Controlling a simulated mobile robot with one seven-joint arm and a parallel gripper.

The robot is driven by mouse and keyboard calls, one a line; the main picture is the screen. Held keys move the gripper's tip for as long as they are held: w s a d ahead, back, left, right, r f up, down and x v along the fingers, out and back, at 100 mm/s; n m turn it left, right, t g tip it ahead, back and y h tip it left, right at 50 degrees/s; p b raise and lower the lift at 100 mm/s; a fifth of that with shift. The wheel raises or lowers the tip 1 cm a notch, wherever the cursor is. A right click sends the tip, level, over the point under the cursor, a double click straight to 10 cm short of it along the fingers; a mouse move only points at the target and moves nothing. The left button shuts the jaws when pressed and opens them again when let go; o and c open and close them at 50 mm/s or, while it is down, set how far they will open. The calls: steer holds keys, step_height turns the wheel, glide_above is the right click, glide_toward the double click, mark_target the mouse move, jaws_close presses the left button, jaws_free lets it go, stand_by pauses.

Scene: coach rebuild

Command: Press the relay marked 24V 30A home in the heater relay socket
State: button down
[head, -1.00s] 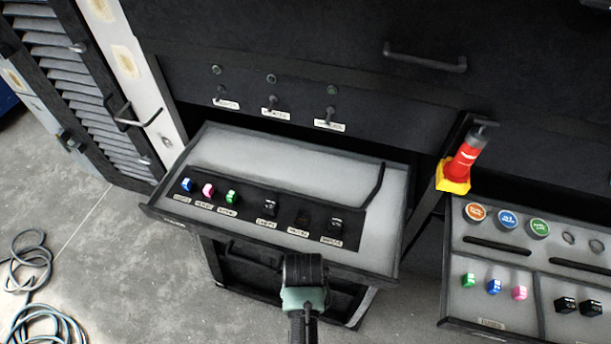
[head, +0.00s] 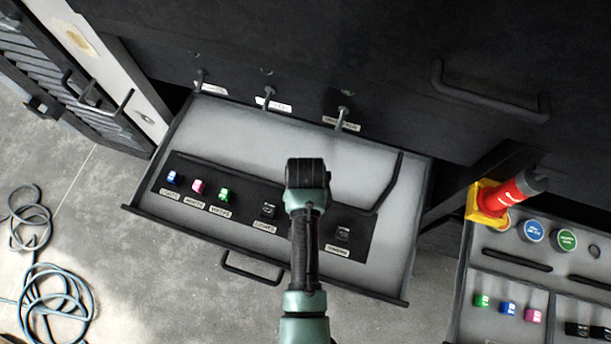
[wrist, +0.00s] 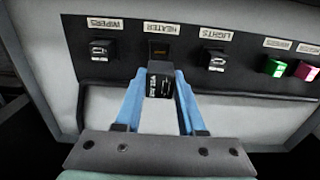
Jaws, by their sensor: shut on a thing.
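In the wrist view my gripper (wrist: 159,76) has its two blue fingers shut on a black relay (wrist: 159,87). White lettering shows on the relay's face, small and turned over. The relay's far end lies just short of the dark heater socket (wrist: 160,49), which looks empty under its HEATER label (wrist: 163,28). I cannot tell how high the relay is above the panel. In the head view my arm reaches over the drawer, hiding the fingers, the relay and the heater socket.
The lights relay (wrist: 214,60) and wipers relay (wrist: 102,50) sit on either side of the socket. Blue, pink and green fuses (head: 198,187) stand left on the panel. The pulled-out drawer (head: 262,131) has toggle switches behind it.

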steer(key=shift+s+f+b, duration=0.25)
steer(key=shift+f+b, duration=0.1)
steer(key=shift+b, duration=0.05)
step_height(320, 180, down, 4)
steer(key=b, duration=0.3)
steer(key=shift+r+b, duration=0.15)
steer(key=shift+b, duration=0.25)
steer(key=shift+w+f+b, duration=0.15)
steer(key=shift+f+b, duration=0.55)
steer(key=shift+f, duration=0.55)
steer(key=shift+p, duration=0.65)
steer(key=shift+f+b, duration=0.4)
steer(key=shift+f, duration=0.2)
stand_by(1.0)
jaws_free()
stand_by(0.5)
